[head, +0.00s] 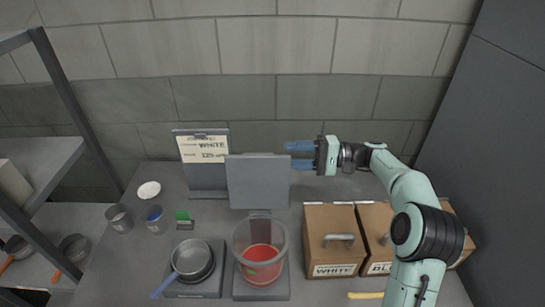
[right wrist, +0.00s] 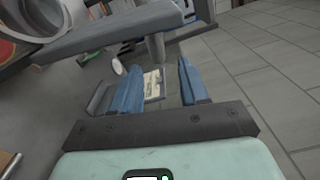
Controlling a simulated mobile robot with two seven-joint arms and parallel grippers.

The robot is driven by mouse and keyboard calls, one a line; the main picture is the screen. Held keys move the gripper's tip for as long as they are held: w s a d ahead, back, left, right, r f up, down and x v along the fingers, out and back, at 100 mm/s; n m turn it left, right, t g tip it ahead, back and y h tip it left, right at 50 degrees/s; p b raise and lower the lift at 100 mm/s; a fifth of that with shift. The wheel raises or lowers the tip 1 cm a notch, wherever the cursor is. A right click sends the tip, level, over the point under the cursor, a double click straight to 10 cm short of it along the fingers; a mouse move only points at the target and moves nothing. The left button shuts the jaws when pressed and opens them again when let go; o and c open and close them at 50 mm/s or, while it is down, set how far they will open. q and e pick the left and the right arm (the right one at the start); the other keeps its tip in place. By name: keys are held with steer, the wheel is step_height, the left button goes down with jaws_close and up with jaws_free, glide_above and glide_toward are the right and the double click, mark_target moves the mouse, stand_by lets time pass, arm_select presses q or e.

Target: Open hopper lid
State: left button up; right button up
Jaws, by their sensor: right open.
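The clear round hopper (head: 259,240) with red contents stands at the middle front of the bench; its rim also shows at the top left of the right wrist view (right wrist: 67,18). A flat grey panel (head: 258,182), which looks like its lid, stands raised behind it; its plate crosses the top of the right wrist view (right wrist: 120,28). The hopper's mouth shows uncovered. My right gripper (head: 290,155) is open and empty, its blue fingers pointing left by the panel's top right corner. I cannot tell whether they touch it. My left gripper is not in view.
Two lidded boxes (head: 331,258) with handles stand right of the hopper, under my right arm. A pan (head: 193,260) sits left of it. A clipboard (head: 204,150) stands behind, left of the panel. Cups (head: 119,218) are at the left. A wall closes the back.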

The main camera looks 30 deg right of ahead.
steer(key=v, duration=0.4)
steer(key=shift+a, duration=0.1)
stand_by(0.5)
